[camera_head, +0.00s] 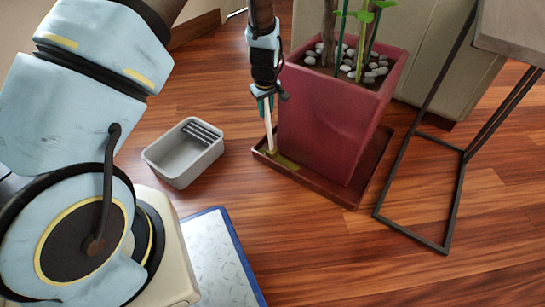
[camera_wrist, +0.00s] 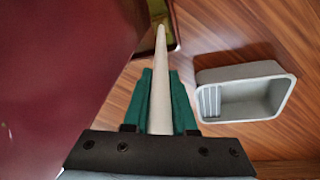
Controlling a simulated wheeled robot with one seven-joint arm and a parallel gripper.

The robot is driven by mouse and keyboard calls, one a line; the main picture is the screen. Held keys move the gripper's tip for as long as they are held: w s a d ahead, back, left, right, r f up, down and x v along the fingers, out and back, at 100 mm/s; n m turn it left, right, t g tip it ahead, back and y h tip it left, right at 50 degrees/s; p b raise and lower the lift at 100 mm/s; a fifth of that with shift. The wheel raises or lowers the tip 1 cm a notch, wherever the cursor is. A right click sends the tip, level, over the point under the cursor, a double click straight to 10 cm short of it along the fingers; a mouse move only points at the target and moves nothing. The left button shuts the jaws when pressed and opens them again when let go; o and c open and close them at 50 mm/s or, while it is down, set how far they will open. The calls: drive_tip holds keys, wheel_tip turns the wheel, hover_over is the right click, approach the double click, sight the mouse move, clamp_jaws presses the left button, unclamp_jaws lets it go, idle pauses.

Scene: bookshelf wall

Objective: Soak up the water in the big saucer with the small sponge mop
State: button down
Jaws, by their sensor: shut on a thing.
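My gripper (camera_head: 265,97) points down beside the left side of the red planter and is shut on the pale handle of the small sponge mop (camera_head: 269,128). In the wrist view the handle runs forward between the green fingers of my gripper (camera_wrist: 161,75). The mop's lower end reaches the left corner of the big dark red saucer (camera_head: 325,194) under the planter. A yellowish-olive patch (camera_head: 288,163) shows in that corner; I cannot tell sponge from water there. The saucer also shows at the top of the wrist view (camera_wrist: 175,44), mostly cut off.
A grey tub (camera_head: 185,160) with a ribbed end stands on the wooden floor, left of the saucer. The red planter (camera_head: 335,120) rises close beside my gripper. A dark metal stand frame (camera_head: 460,190) is at right. A blue-edged mat (camera_head: 215,250) lies in front.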

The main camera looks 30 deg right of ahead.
drive_tip(key=shift+r, duration=0.1)
drive_tip(key=p+v, duration=0.3)
drive_tip(key=w+p+v, duration=0.1)
drive_tip(key=p+v, duration=0.2)
drive_tip(key=v, duration=0.1)
drive_tip(key=w+d+p+v, duration=0.1)
drive_tip(key=p+v, duration=0.2)
drive_tip(key=shift+r, duration=0.65)
drive_tip(key=shift+f, duration=0.1)
